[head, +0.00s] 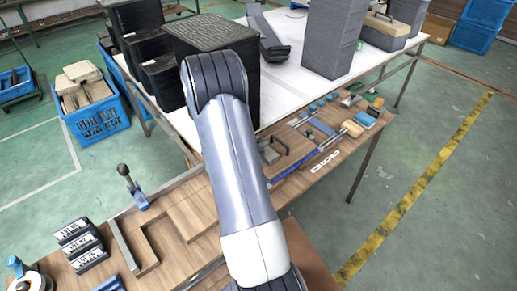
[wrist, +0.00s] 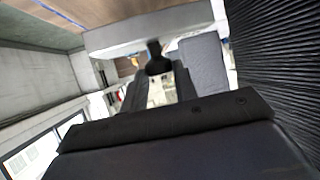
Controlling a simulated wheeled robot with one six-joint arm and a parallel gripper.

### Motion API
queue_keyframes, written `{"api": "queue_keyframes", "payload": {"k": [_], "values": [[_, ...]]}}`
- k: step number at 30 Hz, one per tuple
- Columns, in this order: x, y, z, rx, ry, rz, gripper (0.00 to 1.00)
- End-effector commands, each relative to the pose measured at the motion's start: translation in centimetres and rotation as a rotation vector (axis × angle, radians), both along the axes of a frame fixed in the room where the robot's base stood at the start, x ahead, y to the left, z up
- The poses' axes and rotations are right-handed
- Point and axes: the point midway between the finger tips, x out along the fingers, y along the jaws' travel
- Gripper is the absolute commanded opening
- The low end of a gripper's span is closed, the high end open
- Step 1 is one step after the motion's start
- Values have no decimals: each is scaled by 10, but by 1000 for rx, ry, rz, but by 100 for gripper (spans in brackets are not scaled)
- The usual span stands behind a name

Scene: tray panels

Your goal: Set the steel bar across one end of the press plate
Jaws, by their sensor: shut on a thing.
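In the head view my arm reaches across the bench and hides my gripper. In the wrist view my gripper (wrist: 157,82) shows as two dark fingers close together, with a black rounded thing (wrist: 156,60) between them. It is shut on this thing, which I cannot identify for sure. A thin grey metal bar (head: 123,244) lies on the wooden bench top, left of my arm in the head view. I cannot tell whether it is the steel bar. I cannot pick out the press plate with certainty.
A blue-based tool with a black knob (head: 128,182) stands on the bench's left part. Black lettered blocks (head: 78,240) are near left. Blue bars and small tools (head: 322,137) lie right of my arm. Tall dark stacks (head: 335,38) stand on the white table behind.

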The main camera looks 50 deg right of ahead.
Motion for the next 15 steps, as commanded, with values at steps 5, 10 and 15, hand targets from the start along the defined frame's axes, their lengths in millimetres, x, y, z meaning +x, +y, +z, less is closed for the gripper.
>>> {"api": "queue_keyframes", "payload": {"k": [5, 10, 15], "values": [[0, 0, -24, 1, 4, 2, 0], [0, 0, -30, -1, 0, 0, 0], [0, 0, -30, -1, -1, 1, 0]]}}
